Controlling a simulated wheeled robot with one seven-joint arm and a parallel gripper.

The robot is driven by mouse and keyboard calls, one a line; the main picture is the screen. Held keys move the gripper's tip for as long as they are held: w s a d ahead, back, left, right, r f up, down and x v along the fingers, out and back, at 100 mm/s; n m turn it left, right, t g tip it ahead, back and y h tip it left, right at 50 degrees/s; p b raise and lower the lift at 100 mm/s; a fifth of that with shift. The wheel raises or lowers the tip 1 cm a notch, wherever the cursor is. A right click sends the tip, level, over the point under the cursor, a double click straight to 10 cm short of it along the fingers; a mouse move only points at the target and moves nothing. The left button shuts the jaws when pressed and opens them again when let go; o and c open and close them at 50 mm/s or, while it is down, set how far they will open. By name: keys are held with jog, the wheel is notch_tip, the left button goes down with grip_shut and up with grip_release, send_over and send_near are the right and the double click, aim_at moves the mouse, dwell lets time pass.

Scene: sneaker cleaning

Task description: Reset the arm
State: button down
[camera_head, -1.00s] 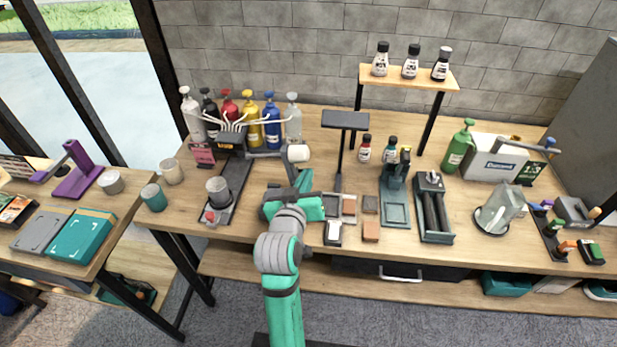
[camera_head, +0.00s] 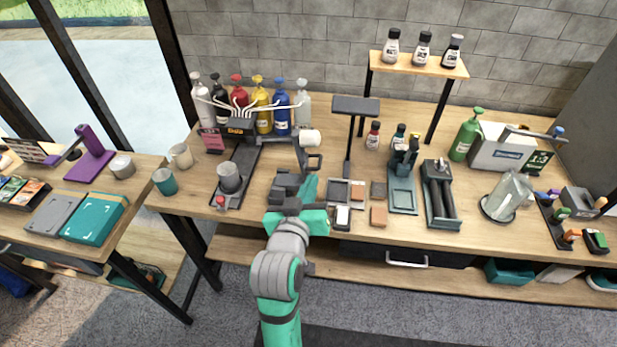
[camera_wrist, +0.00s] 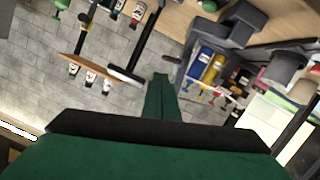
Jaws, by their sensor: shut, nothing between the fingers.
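My gripper (camera_head: 309,185) is in front of the middle-left part of the long wooden workbench (camera_head: 340,240) in the head view, with my arm folded up behind it. In the wrist view my green gripper (camera_wrist: 160,80) points up the picture, its fingers together and empty. No object is held. My arm hides part of the bench's front edge.
A dark bracket with a white cylinder (camera_head: 310,137) stands just beyond my gripper. A black-topped stand (camera_head: 356,105) is to its right. Coloured pump bottles (camera_head: 260,105) are at back left. A raised shelf (camera_head: 418,66) holds three small bottles. A side table (camera_head: 130,200) is at left.

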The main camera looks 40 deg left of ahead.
jog(key=shift+s+r, duration=0.15)
jog(key=shift+s, duration=0.25)
jog(key=shift+a, duration=0.15)
jog(key=s+d+f+m+t+h, duration=0.1)
jog(key=s+d+f+m, duration=0.1)
jog(key=d+f, duration=0.65)
jog(key=s+d+f+m+h, duration=0.2)
jog(key=s+d+f+m, duration=0.1)
jog(key=d+f, duration=0.6)
jog(key=s+d+m+t+h, duration=0.1)
jog(key=s+d+m+h, duration=0.3)
jog(key=s+d, duration=1.3)
jog(key=shift+s+f+m+h, duration=0.3)
jog(key=shift+s+f+m, duration=0.15)
jog(key=shift+s, duration=0.1)
jog(key=shift+d, duration=0.1)
